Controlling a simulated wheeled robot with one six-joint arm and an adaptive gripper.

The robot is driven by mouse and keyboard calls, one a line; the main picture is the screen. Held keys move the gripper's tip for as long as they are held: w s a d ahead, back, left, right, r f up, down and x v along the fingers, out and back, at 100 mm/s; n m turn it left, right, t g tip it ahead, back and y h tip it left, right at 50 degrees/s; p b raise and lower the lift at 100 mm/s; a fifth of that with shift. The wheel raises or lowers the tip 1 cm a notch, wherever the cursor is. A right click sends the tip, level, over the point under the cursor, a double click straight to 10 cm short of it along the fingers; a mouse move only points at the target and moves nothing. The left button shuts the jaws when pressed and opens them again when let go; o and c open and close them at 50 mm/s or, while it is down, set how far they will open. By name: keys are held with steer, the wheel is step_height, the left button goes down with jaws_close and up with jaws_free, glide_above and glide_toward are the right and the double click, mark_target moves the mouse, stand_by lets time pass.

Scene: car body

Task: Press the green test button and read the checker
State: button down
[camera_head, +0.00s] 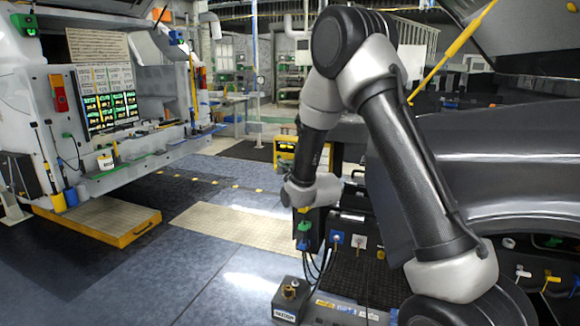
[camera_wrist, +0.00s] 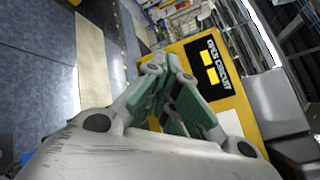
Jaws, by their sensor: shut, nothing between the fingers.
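The checker is a yellow box (camera_wrist: 243,118) in the wrist view, with a dark display (camera_wrist: 213,65) that shows "OPEN CIRCUIT" and yellow blocks. The display is turned sideways in this view. My gripper (camera_wrist: 166,66) has green finger pads, is shut and empty, and is in front of the checker's face, left of the display. I cannot tell whether the fingertips touch it. No green test button can be made out; the fingers cover part of the face. In the head view a yellow box (camera_head: 285,147), which looks like the checker, stands beyond my wrist, partly hidden.
Black boxes with cables and connectors (camera_head: 338,238) stand below my wrist. A dark car body panel (camera_head: 480,150) fills the right. A car body with a board of green-lit displays (camera_head: 105,98) is at left. A low yellow-edged platform (camera_head: 97,217) lies before it; floor between is clear.

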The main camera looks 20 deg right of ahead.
steer(key=shift+w, duration=0.1)
steer(key=shift+w+d, duration=0.25)
stand_by(0.4)
steer(key=shift+s+a, duration=0.25)
steer(key=shift+s, duration=0.1)
stand_by(0.3)
steer(key=s+a, duration=0.3)
steer(key=s, duration=0.2)
steer(key=shift+a, duration=0.25)
stand_by(0.5)
